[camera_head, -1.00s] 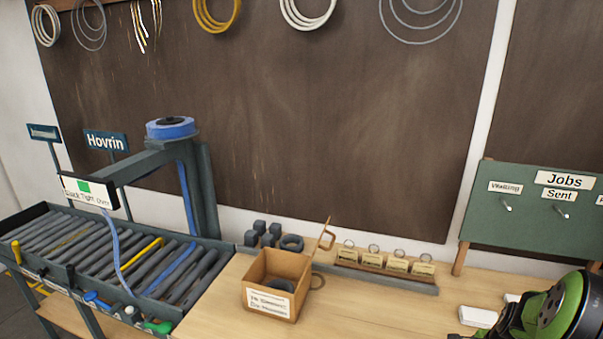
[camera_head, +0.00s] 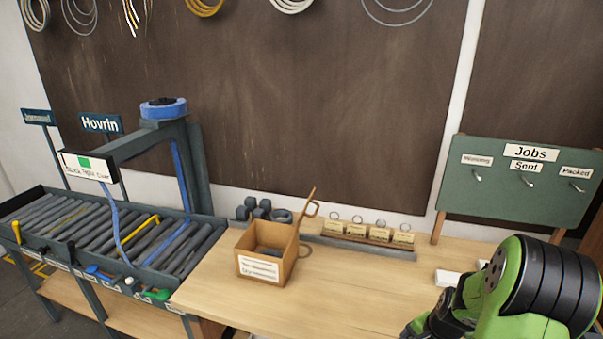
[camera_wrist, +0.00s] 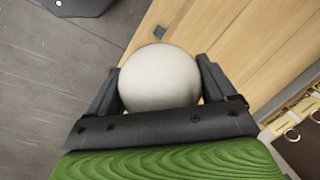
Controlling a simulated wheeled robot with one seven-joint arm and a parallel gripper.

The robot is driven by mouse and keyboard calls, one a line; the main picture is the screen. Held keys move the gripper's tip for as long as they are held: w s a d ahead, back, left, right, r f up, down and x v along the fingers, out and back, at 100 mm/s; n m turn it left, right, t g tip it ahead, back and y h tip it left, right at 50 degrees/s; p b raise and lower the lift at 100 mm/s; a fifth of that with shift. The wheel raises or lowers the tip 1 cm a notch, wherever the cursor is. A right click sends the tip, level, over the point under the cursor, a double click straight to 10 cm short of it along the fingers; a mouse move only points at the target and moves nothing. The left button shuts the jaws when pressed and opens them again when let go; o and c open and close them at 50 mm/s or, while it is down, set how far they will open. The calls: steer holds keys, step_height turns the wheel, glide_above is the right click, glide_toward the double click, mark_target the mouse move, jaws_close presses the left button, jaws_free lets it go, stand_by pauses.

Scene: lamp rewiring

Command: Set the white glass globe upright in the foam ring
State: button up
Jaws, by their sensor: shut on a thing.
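The white glass globe (camera_wrist: 160,78) is between the two dark fingers of my gripper (camera_wrist: 160,85) in the wrist view, and the gripper is shut on it. The globe appears above the wooden bench, near its edge. In the head view my green and black arm fills the lower right, and the globe and fingers are hidden.
The cardboard box (camera_head: 258,268) stands on the bench (camera_head: 330,295), with clear wood in front. A rack of labelled tags (camera_head: 370,236) stands behind it. The roller conveyor (camera_head: 95,240) is at left, the green Jobs board (camera_head: 515,185) at right. White pieces (camera_head: 447,278) lie near my arm.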

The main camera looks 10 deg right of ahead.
steer(key=w+a+f+n, duration=0.2)
steer(key=w+a+n, duration=0.1)
steer(key=a+n, duration=0.2)
steer(key=w+a+f+n+g+y, duration=0.1)
steer(key=w+a+f+n, duration=0.2)
steer(key=a, duration=0.6)
steer(key=w+a+f+n+g, duration=0.1)
steer(key=w+a+f+n, duration=0.1)
steer(key=a+n, duration=0.5)
steer(key=shift+w+a+f+y, duration=0.25)
steer(key=shift+w+a, duration=0.2)
steer(key=shift+w, duration=0.3)
